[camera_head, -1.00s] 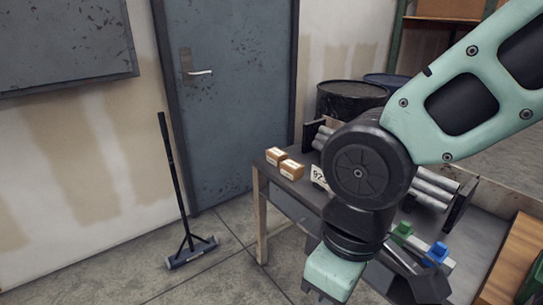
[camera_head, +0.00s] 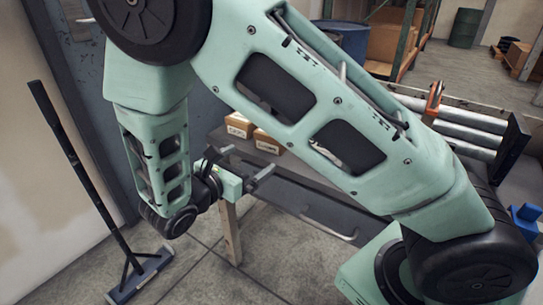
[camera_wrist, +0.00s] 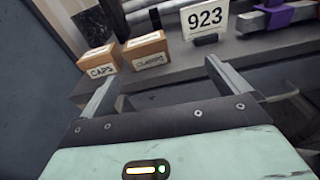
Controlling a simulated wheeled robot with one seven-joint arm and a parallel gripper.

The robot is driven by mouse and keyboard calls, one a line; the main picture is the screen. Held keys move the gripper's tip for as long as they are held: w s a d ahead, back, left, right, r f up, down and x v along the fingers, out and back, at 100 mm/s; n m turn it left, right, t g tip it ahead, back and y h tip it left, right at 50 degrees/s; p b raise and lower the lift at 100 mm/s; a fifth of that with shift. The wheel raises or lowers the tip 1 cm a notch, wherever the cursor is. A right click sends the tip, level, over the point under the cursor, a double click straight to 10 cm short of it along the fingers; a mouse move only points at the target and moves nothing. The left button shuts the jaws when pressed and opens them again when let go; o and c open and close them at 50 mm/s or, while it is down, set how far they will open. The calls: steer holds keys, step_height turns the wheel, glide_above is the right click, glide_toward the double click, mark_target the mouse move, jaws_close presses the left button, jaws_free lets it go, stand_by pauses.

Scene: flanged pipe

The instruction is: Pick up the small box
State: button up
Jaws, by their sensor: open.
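Two small cardboard boxes sit side by side on the workbench top. In the wrist view the left box (camera_wrist: 97,60) has a label reading "CAPS". The right box (camera_wrist: 148,50) has a label I cannot read surely. Both also show in the head view, the left one (camera_head: 238,124) and the right one (camera_head: 267,141), partly behind my arm. My gripper (camera_head: 243,163) is open and empty at the bench's front edge, in front of the boxes. In the wrist view its fingers (camera_wrist: 163,76) point toward the boxes, apart from them.
A long-handled broom (camera_head: 85,190) stands on the floor at left. A blue barrel (camera_head: 345,40) stands behind.

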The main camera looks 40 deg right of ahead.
mark_target(272, 139)
steer(key=w+d, duration=0.3)
steer(key=d, duration=0.2)
steer(key=w+d+n+t+b, duration=0.1)
steer(key=w+d, duration=0.2)
steer(key=d, duration=0.2)
steer(key=w+d+t+b, duration=0.1)
steer(key=w+d, duration=0.2)
steer(key=d, duration=0.2)
steer(key=shift+d+f+h, duration=0.15)
steer(key=shift+f+h, duration=0.1)
steer(key=shift+h, duration=0.05)
steer(key=c, duration=1.1)
